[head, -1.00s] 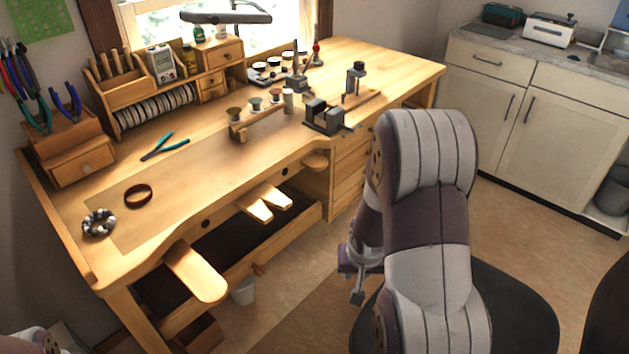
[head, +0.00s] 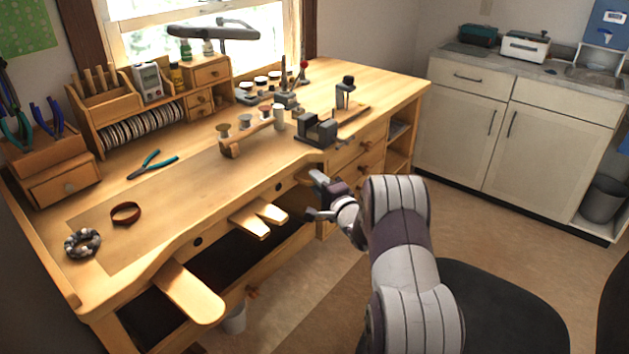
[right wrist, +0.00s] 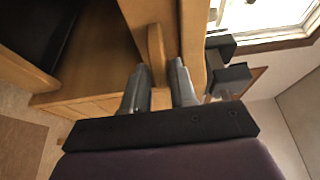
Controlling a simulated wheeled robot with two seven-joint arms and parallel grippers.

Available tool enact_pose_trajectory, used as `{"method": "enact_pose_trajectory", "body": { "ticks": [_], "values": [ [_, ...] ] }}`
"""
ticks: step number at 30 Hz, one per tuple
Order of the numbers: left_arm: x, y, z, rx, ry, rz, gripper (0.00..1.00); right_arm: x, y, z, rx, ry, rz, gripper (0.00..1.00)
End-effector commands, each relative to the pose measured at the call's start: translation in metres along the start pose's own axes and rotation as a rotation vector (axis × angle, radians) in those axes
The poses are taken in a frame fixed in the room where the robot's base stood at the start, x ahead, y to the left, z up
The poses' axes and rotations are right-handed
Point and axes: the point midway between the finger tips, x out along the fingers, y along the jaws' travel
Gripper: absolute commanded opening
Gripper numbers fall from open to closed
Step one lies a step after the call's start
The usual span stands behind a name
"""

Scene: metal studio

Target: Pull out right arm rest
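The right arm rest is a small wooden tab on the bench's front edge. In the right wrist view the right arm rest (right wrist: 156,50) lies between my right gripper's two fingers (right wrist: 158,70), which stand apart on either side of its end. In the head view my right gripper (head: 318,197) is open at the bench front, below the dark vise, and hides most of that tab. Whether the fingers touch the wood I cannot tell. My left gripper is out of view.
The left arm rest (head: 190,293) sticks out from the wooden bench (head: 190,190), with a forked bench pin (head: 258,218) between. A dark vise (head: 316,130) stands above my right gripper. A dark chair seat (head: 500,305) is at lower right. Open floor lies before the white cabinets (head: 490,140).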

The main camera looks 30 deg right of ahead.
Motion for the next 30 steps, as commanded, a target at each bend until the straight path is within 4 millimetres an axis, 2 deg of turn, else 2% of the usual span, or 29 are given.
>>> {"method": "enact_pose_trajectory", "body": {
  "ticks": [5, 13, 15, 16, 21, 25, 30],
  "values": [
    [0.001, 0.0, 0.0, 0.0, 0.0, 0.0, 0.41, 0.018, 0.0, 0.0, -0.001, 0.0, 0.001, 0.27],
    [0.001, 0.0, 0.0, 0.0, 0.0, 0.0, 0.41, 0.02, 0.0, 0.0, -0.001, 0.001, 0.001, 0.27],
    [0.001, 0.0, 0.0, 0.0, 0.0, 0.0, 0.41, 0.02, 0.0, 0.0, -0.001, 0.001, 0.001, 0.04],
    [0.001, 0.0, 0.0, 0.0, 0.0, 0.0, 0.41, 0.02, 0.0, 0.0, -0.001, 0.001, 0.001, 0.0],
    [0.0, 0.0, 0.0, 0.0, 0.0, 0.0, 0.41, 0.019, 0.0, -0.001, -0.001, 0.001, 0.002, 0.0],
    [-0.011, 0.0, -0.001, 0.0, 0.0, 0.0, 0.41, 0.001, -0.004, -0.01, -0.002, 0.004, 0.005, 0.0],
    [-0.029, 0.0, -0.004, 0.0, 0.0, 0.0, 0.41, -0.043, -0.004, -0.028, 0.0, 0.006, 0.007, 0.0]
  ]
}}
